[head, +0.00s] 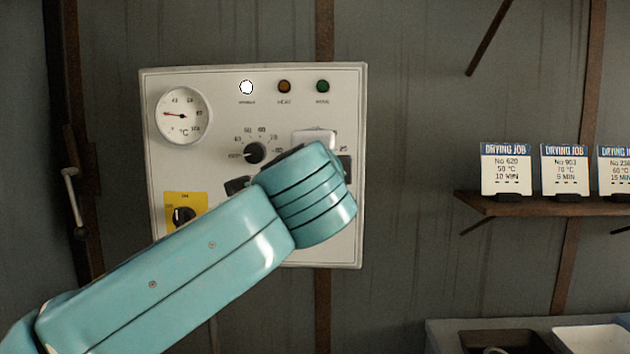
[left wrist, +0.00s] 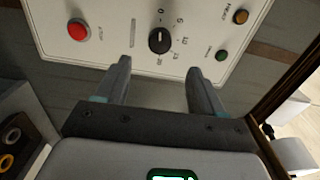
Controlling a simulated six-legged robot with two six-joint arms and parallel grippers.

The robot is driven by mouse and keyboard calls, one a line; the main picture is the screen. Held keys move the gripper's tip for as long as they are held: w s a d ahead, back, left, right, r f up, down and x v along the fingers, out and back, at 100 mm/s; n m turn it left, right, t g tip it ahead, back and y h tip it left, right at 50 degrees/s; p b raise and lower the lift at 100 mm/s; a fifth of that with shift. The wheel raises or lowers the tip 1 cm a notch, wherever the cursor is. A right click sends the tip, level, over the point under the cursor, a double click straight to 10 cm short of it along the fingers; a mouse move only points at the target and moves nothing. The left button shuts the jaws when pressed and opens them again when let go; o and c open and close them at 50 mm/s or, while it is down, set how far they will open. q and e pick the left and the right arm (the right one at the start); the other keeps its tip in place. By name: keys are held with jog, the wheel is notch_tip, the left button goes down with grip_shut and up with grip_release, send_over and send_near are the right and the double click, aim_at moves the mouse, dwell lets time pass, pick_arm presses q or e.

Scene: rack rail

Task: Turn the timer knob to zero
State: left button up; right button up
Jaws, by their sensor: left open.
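The timer knob (left wrist: 159,40) is a round black knob on the pale control panel (left wrist: 110,12), with a numbered scale beside it. A pale mark shows on the knob, but I cannot tell exactly which number it points at. My left gripper (left wrist: 159,68) is open, its two fingers apart and empty, facing the panel, with the knob in line with the gap between the fingertips. I cannot tell whether the tips touch the panel. In the head view my left arm covers the timer knob and most of the gripper. My right gripper is not in view.
The panel also holds a temperature gauge (head: 183,115), a temperature knob (head: 254,152), a yellow-backed switch (head: 184,216), indicator lamps (head: 284,86) and a red button (left wrist: 78,30). A shelf (head: 560,207) with drying job cards (head: 506,170) is at right, bins (head: 590,338) below.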

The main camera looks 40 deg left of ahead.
pick_arm(q)
jog(key=v, duration=0.7)
jog(key=shift+b, duration=0.35)
jog(key=shift+s+d, duration=0.1)
